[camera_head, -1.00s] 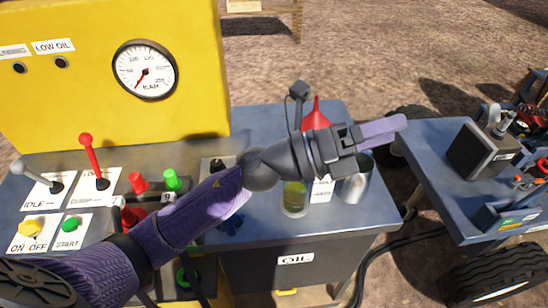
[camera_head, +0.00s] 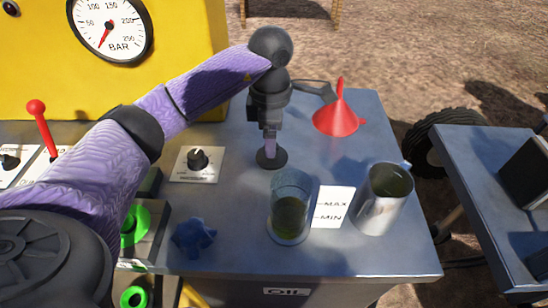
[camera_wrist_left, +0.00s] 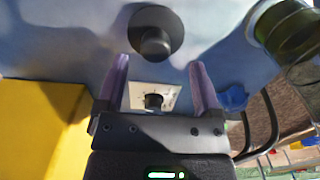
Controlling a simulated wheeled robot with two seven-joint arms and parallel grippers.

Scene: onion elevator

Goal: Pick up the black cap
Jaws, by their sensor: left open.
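The black cap (camera_head: 271,160) is a round dark disc on the blue-grey top of the oil cabinet, left of the glass. In the left wrist view the black cap (camera_wrist_left: 156,33) shows a raised round knob in its middle. My left gripper (camera_head: 270,146) points down over the cap, with its purple fingers partly in front of it. In the left wrist view my left gripper (camera_wrist_left: 160,68) is open, with nothing seen between its fingers. The cap's knob lies beyond the fingertips there. I cannot tell whether the fingers touch the cap. My right gripper is not in view.
A glass with dark liquid (camera_head: 290,212), a MAX/MIN label (camera_head: 332,207) and a metal cup (camera_head: 381,200) stand to the right. A red funnel (camera_head: 339,115) is behind. A blue knob (camera_head: 194,238) and a black dial (camera_head: 197,159) lie left.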

